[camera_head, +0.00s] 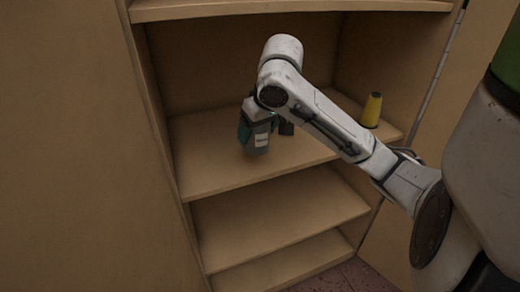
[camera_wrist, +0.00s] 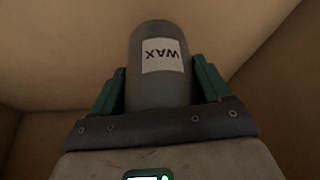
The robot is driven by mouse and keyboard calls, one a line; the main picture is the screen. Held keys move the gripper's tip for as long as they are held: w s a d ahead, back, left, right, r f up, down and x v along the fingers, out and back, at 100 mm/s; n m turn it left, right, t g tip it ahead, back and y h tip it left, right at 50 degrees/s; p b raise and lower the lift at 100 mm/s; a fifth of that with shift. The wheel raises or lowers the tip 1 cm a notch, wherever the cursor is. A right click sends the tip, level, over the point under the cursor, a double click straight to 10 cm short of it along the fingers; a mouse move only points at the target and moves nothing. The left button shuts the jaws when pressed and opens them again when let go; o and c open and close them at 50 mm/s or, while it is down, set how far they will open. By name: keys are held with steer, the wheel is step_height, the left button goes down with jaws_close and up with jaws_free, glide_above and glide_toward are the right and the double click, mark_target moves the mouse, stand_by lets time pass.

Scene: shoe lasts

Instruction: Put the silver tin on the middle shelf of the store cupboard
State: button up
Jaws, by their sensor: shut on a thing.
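The silver tin (camera_head: 257,148) shows as a grey cylinder with a white label, and the label reads "WAX" in the wrist view (camera_wrist: 160,95). My gripper (camera_head: 258,130) is shut on it, with a green finger on each side (camera_wrist: 158,85). The tin is inside the open store cupboard (camera_head: 160,110), over the broad shelf (camera_head: 235,180) below the top board. It looks about upright, with its base at or close above that shelf; I cannot tell whether it touches.
The top board (camera_head: 290,8) is above my arm. Lower shelves (camera_head: 275,215) look empty. The shelf's left and front are clear.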

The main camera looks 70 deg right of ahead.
mark_target(260, 141)
steer(key=shift+d+f, duration=0.55)
steer(key=shift+f, duration=0.05)
steer(key=f, duration=0.1)
steer(key=f+b, duration=0.1)
steer(key=f, duration=0.1)
steer(key=shift+d, duration=0.4)
steer(key=shift+f, duration=0.45)
steer(key=shift+f, duration=0.2)
steer(key=o, duration=1.3)
steer(key=shift+a+r, duration=0.1)
steer(key=shift+r, duration=0.35)
steer(key=p+v, duration=0.3)
steer(key=v, duration=0.8)
steer(key=shift+s+r+p, duration=0.15)
steer(key=shift+r+p, duration=0.05)
steer(key=shift+p, duration=0.15)
steer(key=shift+a, duration=0.15)
